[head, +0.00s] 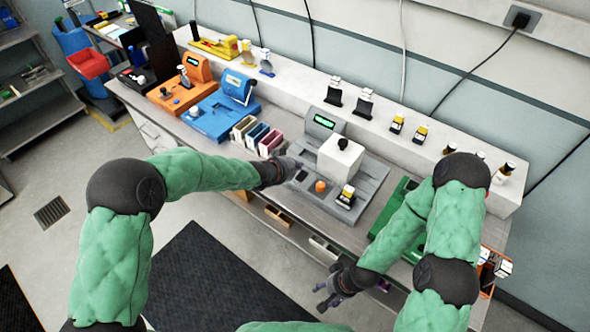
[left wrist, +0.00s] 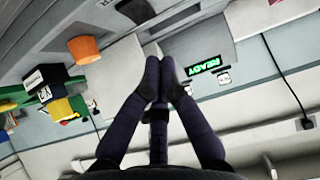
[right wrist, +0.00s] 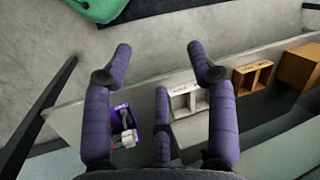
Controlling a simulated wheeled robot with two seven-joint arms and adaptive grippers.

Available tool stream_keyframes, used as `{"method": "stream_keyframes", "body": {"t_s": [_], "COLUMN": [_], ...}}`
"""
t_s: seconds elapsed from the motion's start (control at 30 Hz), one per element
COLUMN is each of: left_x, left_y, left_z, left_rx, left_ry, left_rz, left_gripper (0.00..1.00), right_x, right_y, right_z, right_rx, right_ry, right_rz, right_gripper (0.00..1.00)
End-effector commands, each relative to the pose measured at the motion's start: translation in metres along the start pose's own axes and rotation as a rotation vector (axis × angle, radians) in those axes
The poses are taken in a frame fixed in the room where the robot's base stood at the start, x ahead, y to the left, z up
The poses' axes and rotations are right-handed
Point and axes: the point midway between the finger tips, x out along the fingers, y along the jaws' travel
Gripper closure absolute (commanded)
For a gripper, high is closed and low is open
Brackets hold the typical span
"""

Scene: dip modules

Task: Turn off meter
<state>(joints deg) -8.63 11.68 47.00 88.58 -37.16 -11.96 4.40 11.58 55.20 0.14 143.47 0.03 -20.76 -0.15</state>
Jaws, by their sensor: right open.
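A grey meter (head: 372,185) stands on the bench, with a lit green display (head: 323,121) at its back and a white block with a black knob (head: 343,144) on top. An orange knob (head: 320,186) and a small dark panel (head: 301,175) are at its front left. My right gripper (head: 328,296) is open and empty, in front of the bench.
Coloured modules (head: 257,136) stand left of my left gripper. Orange (head: 182,92) and blue (head: 222,113) devices are farther left. Small bottles and boxes line the back shelf (head: 290,85).

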Motion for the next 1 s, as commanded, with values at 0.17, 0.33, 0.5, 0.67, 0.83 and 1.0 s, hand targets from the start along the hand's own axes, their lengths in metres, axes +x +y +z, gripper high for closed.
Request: {"method": "stream_keyframes", "body": {"t_s": [0.17, 0.33, 0.5, 0.67, 0.83, 1.0], "left_x": [-0.042, -0.071, -0.088, -0.093, -0.093, -0.092], "left_y": [-0.002, -0.002, -0.002, -0.002, -0.001, -0.001], "left_z": [0.001, 0.001, 0.002, 0.002, 0.002, 0.004], "left_rx": [-0.002, -0.003, -0.002, -0.002, -0.001, -0.006], "left_ry": [0.0, 0.0, 0.0, 0.001, 0.0, -0.003], "left_rz": [-0.002, -0.003, -0.002, -0.002, -0.002, -0.001], "left_gripper": [1.0, 1.0, 1.0, 1.0, 1.0, 1.0], "right_x": [-0.009, -0.016, -0.02, -0.021, -0.021, -0.02], "right_y": [-0.003, -0.006, -0.007, -0.007, -0.007, -0.007], "right_z": [0.0, 0.0, 0.0, 0.001, 0.001, 0.0], "right_rx": [0.001, 0.001, 0.0, 0.001, 0.001, 0.001], "right_ry": [0.001, 0.001, 0.001, 0.001, 0.001, 0.001], "right_rz": [0.0, 0.0, 0.0, 0.0, 0.0, 0.0], "right_gripper": [0.42, 0.42, 0.42, 0.42, 0.42, 0.71]}}
